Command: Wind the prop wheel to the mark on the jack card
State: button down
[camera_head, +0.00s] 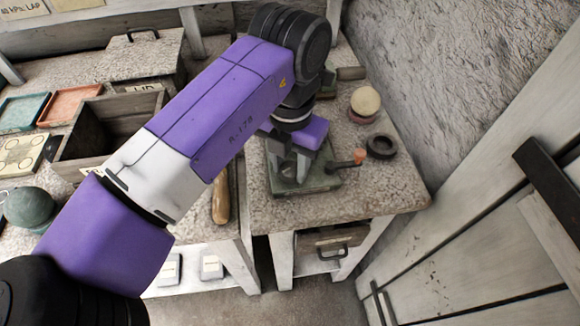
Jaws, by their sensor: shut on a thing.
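A dark green jack base (325,184) sits on the speckled right-hand worktop, with a short dark rod ending in an orange tip (359,156) at its right. My gripper (291,171) points down over this base and is shut on a part there, apparently the prop wheel. My gripper and arm hide most of the wheel, so its shape and turn cannot be made out. I cannot pick out the jack card or its mark in this view.
A black ring (381,146) and a pale round-topped piece (365,101) stand right of the base. A wooden-handled tool (221,200) lies left. An open box (112,117), trays (72,105) and a grey-green sphere (29,206) occupy the left bench. A rough wall rises right.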

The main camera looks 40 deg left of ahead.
aim_at(291, 168)
jog(key=shift+w+r, duration=0.15)
jog(key=shift+r, duration=0.05)
jog(key=c, duration=1.1)
grip_release()
jog(key=shift+o, duration=0.9)
jog(key=shift+f, duration=0.1)
jog(key=shift+r, duration=3.9)
